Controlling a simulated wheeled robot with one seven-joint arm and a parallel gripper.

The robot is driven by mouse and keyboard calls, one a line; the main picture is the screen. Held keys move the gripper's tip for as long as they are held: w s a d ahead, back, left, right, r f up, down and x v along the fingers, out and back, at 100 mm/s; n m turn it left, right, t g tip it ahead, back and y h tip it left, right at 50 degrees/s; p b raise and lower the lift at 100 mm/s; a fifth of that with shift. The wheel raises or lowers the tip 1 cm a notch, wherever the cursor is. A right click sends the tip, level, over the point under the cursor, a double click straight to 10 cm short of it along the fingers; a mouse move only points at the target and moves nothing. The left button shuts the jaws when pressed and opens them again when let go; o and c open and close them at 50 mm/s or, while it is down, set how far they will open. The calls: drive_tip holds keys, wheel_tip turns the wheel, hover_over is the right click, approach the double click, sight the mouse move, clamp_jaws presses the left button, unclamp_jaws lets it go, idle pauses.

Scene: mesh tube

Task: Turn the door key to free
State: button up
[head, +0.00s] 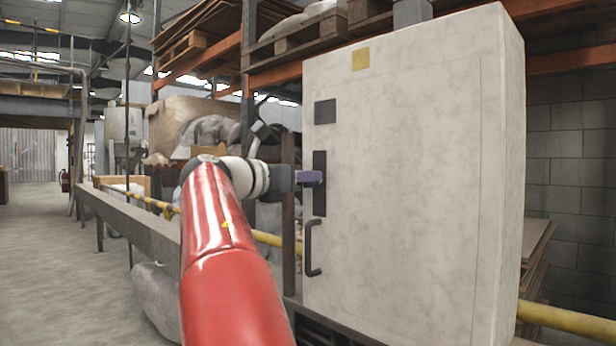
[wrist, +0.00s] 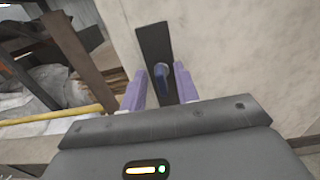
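A pale grey cabinet (head: 410,180) has a door with a dark lock plate (head: 319,184) near its left edge. The plate also shows in the wrist view (wrist: 152,42). In the wrist view a blue key (wrist: 161,78) stands out from the plate. My gripper (wrist: 159,85) has two purple fingers, apart, one on each side of the key. Gaps show between the key and both fingers. In the head view my gripper (head: 309,177) is at the plate and hides the key. A dark handle (head: 311,249) is on the door below the plate.
A brown upright post (head: 288,215) stands just left of the cabinet, close to my gripper. A yellow pipe (head: 565,320) runs low behind the cabinet. Pallet racking (head: 290,60) is behind. Open floor (head: 60,260) lies at the left.

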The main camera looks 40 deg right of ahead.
drive_tip(key=shift+d, duration=0.8)
clamp_jaws()
